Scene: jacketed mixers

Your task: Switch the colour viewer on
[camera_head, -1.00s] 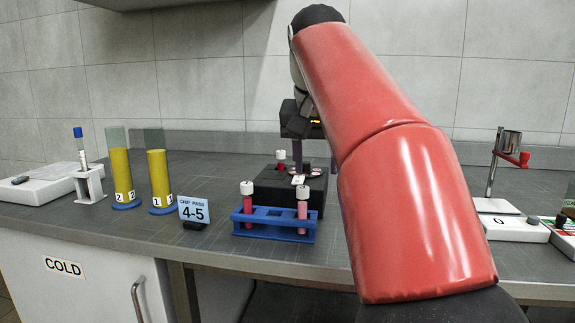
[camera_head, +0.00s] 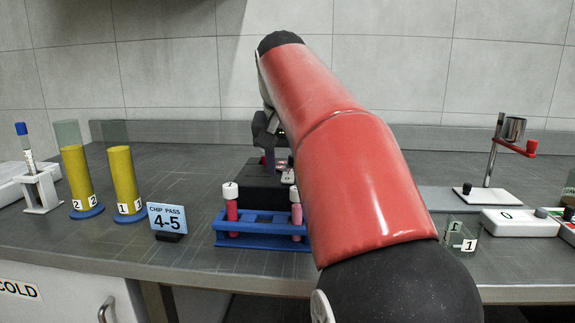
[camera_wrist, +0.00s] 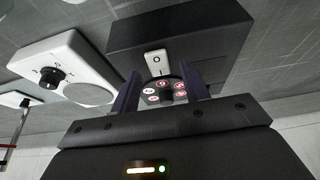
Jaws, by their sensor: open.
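A black box (camera_head: 262,187), which I take to be the colour viewer, stands on the bench behind a blue rack. In the wrist view the black box (camera_wrist: 180,38) bears a white switch plate (camera_wrist: 156,62) marked O and a round dial with red-and-white numbered discs (camera_wrist: 165,91) around a black knob. My gripper (camera_wrist: 159,70) is open and empty, its two purple fingers on either side of the plate and dial. I cannot tell whether they touch the box. In the head view my gripper (camera_head: 268,160) is over the box, partly hidden by my red arm.
The blue rack (camera_head: 258,228) holds tubes with white caps in front of the box. Two yellow cylinders (camera_head: 125,180) and a CHIP PASS 4-5 card (camera_head: 167,218) stand left. Bench between is partly clear.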

